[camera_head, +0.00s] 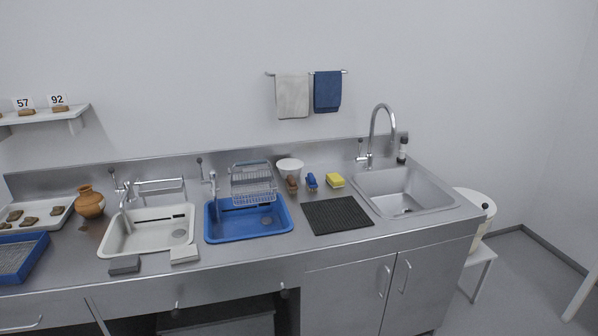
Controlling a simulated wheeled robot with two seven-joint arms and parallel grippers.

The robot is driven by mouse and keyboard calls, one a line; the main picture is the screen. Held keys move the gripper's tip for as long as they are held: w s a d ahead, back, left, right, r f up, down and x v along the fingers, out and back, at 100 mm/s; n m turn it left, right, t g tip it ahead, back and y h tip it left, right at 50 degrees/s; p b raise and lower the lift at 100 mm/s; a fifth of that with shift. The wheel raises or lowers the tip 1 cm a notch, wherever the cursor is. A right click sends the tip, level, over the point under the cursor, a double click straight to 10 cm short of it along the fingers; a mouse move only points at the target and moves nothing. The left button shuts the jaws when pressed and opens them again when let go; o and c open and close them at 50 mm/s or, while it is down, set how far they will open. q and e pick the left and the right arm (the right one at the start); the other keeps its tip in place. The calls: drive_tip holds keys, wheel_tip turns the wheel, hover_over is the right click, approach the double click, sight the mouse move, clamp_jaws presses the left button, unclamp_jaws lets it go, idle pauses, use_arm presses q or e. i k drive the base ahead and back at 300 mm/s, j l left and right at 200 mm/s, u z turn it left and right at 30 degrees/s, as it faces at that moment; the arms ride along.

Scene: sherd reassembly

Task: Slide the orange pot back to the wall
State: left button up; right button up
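The orange pot (90,203) stands upright on the steel counter at the left, between the white tray of sherds and the white basin. It is round-bellied with a narrow neck and a paler band. The wall (180,80) rises behind the counter, with a low steel backsplash (120,170) at its foot. A strip of counter shows between the pot and the backsplash. Neither of my grippers shows in the head view.
A white tray (66,203) with several sherds lies left of the pot, and a blue tray (40,257) in front. A white basin (118,243) and a small brown piece (83,227) are close by. A shelf (40,117) hangs above left.

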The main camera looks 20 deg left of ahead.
sight(90, 204)
drive_tip(key=u, duration=1.95)
drive_tip(key=i+j+u, duration=0.1)
drive_tip(key=i+u, duration=0.15)
drive_tip(key=i, duration=0.65)
drive_tip(key=i+u, duration=0.25)
drive_tip(key=i, duration=0.6)
